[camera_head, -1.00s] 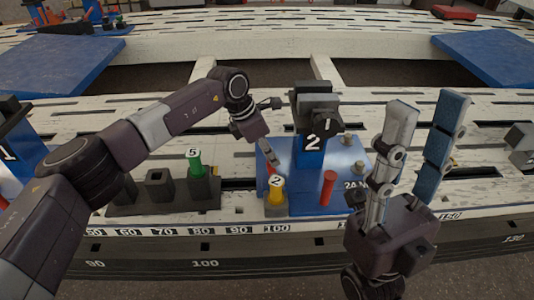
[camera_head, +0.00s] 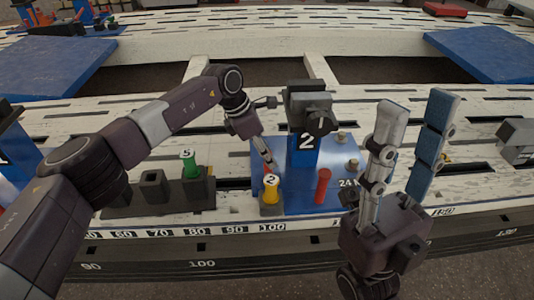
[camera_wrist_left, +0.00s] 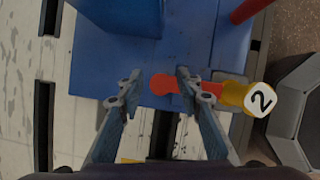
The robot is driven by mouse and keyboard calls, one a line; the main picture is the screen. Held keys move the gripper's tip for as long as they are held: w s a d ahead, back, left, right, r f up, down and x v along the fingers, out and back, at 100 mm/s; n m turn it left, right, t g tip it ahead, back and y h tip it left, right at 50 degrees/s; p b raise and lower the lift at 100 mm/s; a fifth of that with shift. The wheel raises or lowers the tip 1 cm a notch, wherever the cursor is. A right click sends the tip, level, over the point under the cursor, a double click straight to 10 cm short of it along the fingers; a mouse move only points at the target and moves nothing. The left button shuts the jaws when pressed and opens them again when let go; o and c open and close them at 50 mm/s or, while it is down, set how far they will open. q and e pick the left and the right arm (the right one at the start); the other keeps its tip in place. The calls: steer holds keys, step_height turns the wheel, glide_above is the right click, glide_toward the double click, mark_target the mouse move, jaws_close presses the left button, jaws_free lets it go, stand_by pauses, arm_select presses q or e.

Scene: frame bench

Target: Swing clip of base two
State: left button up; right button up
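Base two (camera_head: 340,200) is a blue plate with a post marked 2 (camera_head: 304,152) and a dark clamp head (camera_head: 310,107) on top. A red, round-ended piece (camera_wrist_left: 163,84), perhaps the clip, lies low at the plate's left side. A yellow knob marked 2 (camera_head: 271,188) stands at its near end and also shows in the left wrist view (camera_wrist_left: 240,95). My left gripper (camera_head: 269,163) is just above the red piece. Its open fingers (camera_wrist_left: 158,88) lie either side of the red round end; contact is unclear. My right gripper (camera_head: 408,150) is open, empty, pointing up at the right.
A red upright pin (camera_head: 322,186) stands on the plate, right of the yellow knob. A dark block (camera_head: 150,205) with a green knob marked 5 (camera_head: 189,164) is to the left. A grey block (camera_head: 517,138) is at the far right. The slotted white bench has clear stretches behind.

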arm_select(q)
steer(key=shift+r, duration=0.15)
steer(key=w+v, duration=0.1)
steer(key=v, duration=1)
steer(key=shift+s+a+r, duration=0.2)
steer(key=shift+s+r, duration=0.1)
steer(key=shift+s, duration=0.2)
